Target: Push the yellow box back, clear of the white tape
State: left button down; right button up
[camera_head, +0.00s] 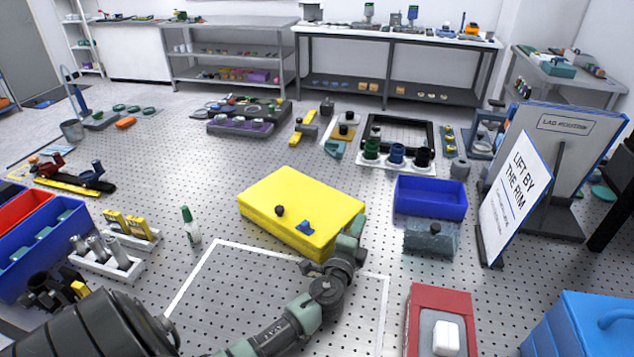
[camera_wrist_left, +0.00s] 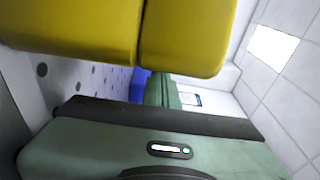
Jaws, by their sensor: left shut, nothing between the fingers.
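The yellow box (camera_head: 285,195) lies flat on the perforated table, with a black knob and a small blue part on its near side. The white tape (camera_head: 240,246) marks an outline in front of it. The box's near corner is at the tape's back line; my arm partly covers this spot, so I cannot tell whether they overlap. My left gripper (camera_head: 352,232) is shut and empty at the box's near right corner. In the left wrist view the yellow box (camera_wrist_left: 75,30) fills the top, close beside the green gripper body (camera_wrist_left: 100,150). My right gripper is not in view.
A blue bin (camera_head: 430,198) and a grey block (camera_head: 432,238) stand right of the box. A black frame (camera_head: 432,137), cups and yellow-black tools (camera_head: 303,128) stand behind it, past some bare table.

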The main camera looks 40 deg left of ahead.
pick_arm(q)
notch_tip(320, 180, up, 10)
jog(key=r+p, duration=0.1)
jog(key=p, duration=0.2)
jog(key=a+b, duration=0.1)
jog(key=a, duration=0.4)
jog(key=s+a+f+b, duration=0.1)
jog(key=a, duration=0.1)
jog(key=shift+a+b, duration=0.3)
jog(key=shift+b, duration=0.05)
jog(key=a+b, duration=0.1)
jog(key=a, duration=0.3)
jog(key=a+b, duration=0.1)
jog(key=a, duration=0.3)
jog(key=a+b, duration=0.1)
jog(key=a, duration=0.3)
jog(key=shift+s, duration=0.3)
jog(key=shift+a+r, duration=0.15)
jog(key=shift+a, duration=0.2)
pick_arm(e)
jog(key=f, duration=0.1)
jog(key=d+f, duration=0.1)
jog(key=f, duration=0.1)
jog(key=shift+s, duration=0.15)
